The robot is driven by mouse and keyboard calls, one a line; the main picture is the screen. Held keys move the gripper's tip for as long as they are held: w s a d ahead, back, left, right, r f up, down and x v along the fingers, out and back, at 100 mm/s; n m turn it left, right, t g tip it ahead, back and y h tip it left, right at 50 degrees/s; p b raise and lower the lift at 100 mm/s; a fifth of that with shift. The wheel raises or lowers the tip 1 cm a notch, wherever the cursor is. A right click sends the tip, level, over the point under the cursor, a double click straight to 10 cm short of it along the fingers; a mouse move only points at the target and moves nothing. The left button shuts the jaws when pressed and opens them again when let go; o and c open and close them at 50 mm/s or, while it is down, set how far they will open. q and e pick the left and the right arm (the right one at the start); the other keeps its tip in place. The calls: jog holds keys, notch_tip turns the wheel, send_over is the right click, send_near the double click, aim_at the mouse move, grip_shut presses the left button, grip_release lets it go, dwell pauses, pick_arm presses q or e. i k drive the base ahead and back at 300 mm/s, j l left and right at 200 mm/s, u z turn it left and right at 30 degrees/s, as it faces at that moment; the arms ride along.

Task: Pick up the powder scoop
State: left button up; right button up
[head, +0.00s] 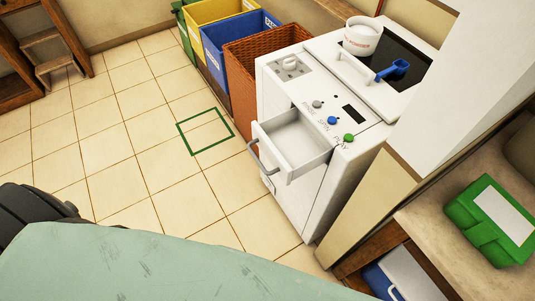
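The blue powder scoop (393,70) lies on the dark top panel of the white washing machine (312,195), handle pointing toward the lower left. A white tub (362,37) with red lettering stands on the same top, just left of and behind the scoop. A white drawer (293,140) is pulled out of the machine's front and looks empty. Neither of my grippers shows in the head view. Nothing covers the scoop.
A brown wicker basket (257,70) and blue (235,35), yellow and green bins stand left of the machine. A white panel rises at its right. A green box (492,219) sits on a shelf at the right. Tiled floor (120,150) with a green outlined square is clear.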

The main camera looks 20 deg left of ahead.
aim_at(400, 66)
jog(key=i+j+z, duration=0.15)
jog(key=j+z, duration=0.25)
jog(key=i+j+z, duration=0.1)
jog(key=j+z, duration=0.35)
jog(key=i+j+z, duration=0.1)
jog(key=j, duration=0.9)
jog(key=i+j+z, duration=0.1)
jog(key=j, duration=0.9)
jog(key=i+j+z, duration=0.1)
jog(key=j, duration=0.95)
